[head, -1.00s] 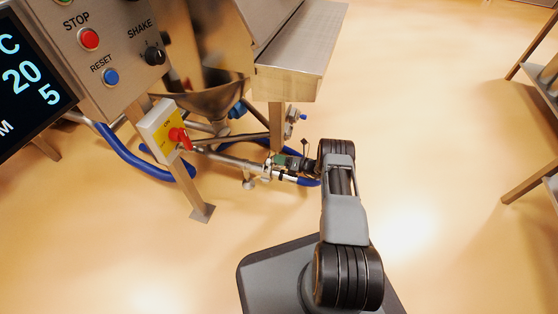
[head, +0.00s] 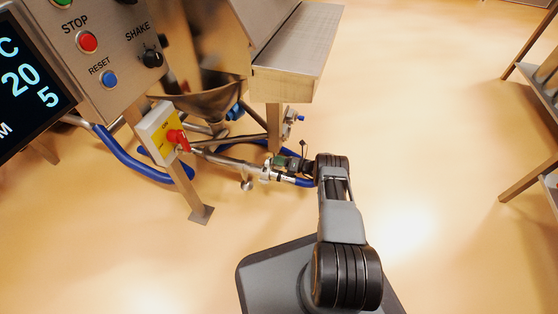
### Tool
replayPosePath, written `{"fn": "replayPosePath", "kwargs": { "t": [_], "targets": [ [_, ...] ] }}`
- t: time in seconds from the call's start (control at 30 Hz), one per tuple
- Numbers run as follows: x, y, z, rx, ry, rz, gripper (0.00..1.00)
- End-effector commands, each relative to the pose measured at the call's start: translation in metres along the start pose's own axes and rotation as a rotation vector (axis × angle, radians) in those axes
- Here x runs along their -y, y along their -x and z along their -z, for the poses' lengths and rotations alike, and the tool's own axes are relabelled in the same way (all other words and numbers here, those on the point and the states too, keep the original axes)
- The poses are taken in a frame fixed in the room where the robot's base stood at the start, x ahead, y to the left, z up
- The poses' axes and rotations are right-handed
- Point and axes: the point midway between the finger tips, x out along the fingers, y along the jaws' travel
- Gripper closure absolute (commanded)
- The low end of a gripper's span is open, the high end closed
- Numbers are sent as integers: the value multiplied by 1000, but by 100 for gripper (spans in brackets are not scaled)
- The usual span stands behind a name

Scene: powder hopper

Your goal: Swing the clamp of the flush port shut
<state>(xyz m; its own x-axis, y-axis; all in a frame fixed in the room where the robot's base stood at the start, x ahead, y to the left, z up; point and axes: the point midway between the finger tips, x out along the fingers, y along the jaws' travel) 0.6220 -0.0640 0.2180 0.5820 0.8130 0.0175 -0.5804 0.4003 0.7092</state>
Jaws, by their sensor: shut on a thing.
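The flush port's metal pipe end with its clamp (head: 266,173) is at the middle of the head view, low beside the hopper's leg. The clamp is small here, and I cannot tell how far open it stands. My gripper (head: 279,161) is at the clamp, to the left of my wrist, and is shut on a small part there, seemingly the clamp. The fingertips are too small and partly hidden to show the grip clearly.
A blue hose (head: 300,181) runs just under my gripper. The steel hopper (head: 205,105) and its leg stand behind. A yellow switch box with a red knob (head: 163,135) is left. Open floor (head: 440,130) lies right, with a shelf rack (head: 530,180) at the edge.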

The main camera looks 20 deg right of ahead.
Motion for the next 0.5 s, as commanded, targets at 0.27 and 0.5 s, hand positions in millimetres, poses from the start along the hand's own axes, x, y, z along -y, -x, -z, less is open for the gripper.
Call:
{"fn": "replayPosePath", "kwargs": {
  "t": [0.27, 0.5],
  "targets": [
    [8, 2, 13, -8, -13, 22, 91],
    [8, 2, 14, -9, -14, 23, 53]
  ]
}}
